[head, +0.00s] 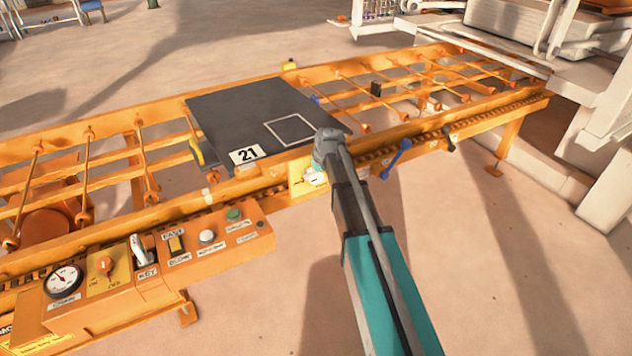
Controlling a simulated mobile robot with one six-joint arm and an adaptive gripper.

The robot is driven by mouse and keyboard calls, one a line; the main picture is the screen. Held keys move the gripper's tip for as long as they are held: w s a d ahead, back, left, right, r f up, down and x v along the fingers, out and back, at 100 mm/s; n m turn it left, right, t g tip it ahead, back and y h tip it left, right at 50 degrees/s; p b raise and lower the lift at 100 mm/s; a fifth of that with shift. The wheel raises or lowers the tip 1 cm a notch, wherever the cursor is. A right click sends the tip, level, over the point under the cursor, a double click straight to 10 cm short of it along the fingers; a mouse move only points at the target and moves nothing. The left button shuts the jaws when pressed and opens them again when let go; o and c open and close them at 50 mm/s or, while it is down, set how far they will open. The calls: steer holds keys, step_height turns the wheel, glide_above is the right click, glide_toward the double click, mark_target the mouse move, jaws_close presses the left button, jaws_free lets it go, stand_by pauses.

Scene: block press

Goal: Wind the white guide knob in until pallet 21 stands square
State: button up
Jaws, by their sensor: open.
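Pallet 21 (225,112) is a dark flat plate with a white square outline and a "21" label, lying on the orange conveyor (480,110). Its front edge looks slightly turned against the front rail. The white guide knob (315,179) shows partly at a yellow plate on the front rail, below the pallet's front edge. My arm reaches in from the lower right. My gripper (325,150) is at the front rail, just above and beside the knob. It is open; its fingers are hard to make out, and I cannot tell whether they touch the knob.
An orange control box (130,275) with a gauge, switches and buttons stands at the front left. A blue lever (397,158) and a black lever (448,140) stick out of the front rail to the right. The floor in front is clear.

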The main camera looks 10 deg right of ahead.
steer(key=shift+b+x, duration=0.6)
steer(key=shift+x, duration=0.35)
steer(key=c, duration=1)
steer(key=shift+y, duration=0.3)
steer(key=y+b, duration=0.1)
steer(key=y, duration=0.1)
steer(key=m+g+y+b, duration=0.1)
steer(key=y, duration=0.1)
steer(key=shift+w+d+f, duration=0.1)
steer(key=shift+d+f, duration=0.05)
steer(key=shift+f, duration=0.05)
steer(key=shift+r+m+g+y+b, duration=0.1)
steer(key=shift+m+g+y+b, duration=0.3)
steer(key=shift+y+b, duration=0.8)
steer(key=shift+r, duration=0.1)
